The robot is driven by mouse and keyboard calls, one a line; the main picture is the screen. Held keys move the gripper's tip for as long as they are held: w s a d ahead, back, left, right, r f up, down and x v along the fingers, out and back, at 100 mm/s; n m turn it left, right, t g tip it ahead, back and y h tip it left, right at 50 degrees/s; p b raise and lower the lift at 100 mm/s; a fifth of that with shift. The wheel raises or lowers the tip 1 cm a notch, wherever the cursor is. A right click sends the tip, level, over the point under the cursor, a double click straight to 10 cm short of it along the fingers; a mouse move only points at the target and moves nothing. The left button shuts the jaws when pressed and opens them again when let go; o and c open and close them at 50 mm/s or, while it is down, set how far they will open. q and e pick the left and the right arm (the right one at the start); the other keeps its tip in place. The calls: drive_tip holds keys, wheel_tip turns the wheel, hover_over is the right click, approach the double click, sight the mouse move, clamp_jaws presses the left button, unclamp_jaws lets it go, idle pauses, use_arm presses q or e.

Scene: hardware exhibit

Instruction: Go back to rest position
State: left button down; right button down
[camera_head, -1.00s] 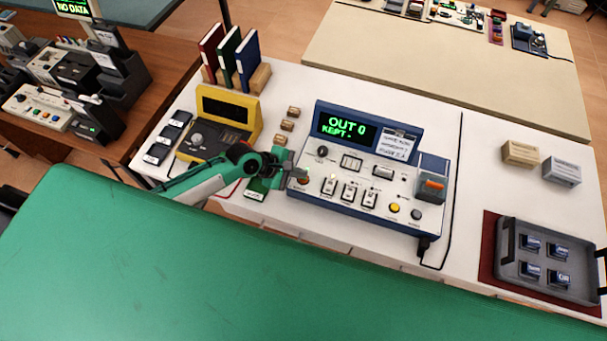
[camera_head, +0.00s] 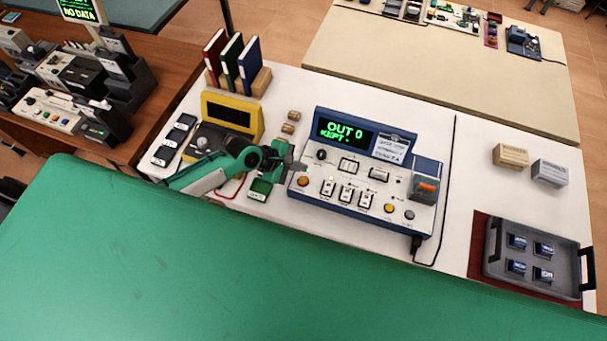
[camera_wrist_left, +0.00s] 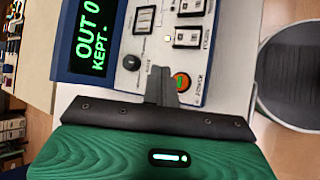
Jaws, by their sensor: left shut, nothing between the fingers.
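My left gripper (camera_head: 298,167) is shut and empty. It hovers by the left edge of the blue and white console (camera_head: 365,203), just above an orange-red round button (camera_head: 303,181). In the left wrist view its closed fingers (camera_wrist_left: 160,84) appear beside that button (camera_wrist_left: 182,83), with a gap that I cannot judge. The console screen (camera_head: 345,132) reads "OUT 0 KEPT" in green. My left arm reaches in over the front of the white table. My right gripper is not in view.
Binders (camera_head: 231,58) stand behind. A grey tray (camera_head: 495,262) with several small blue-topped items lies at right. The green surface (camera_head: 200,270) in front is bare.

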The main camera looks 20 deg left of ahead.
use_arm(q)
drive_tip(key=shift+r, duration=0.25)
idle(0.3)
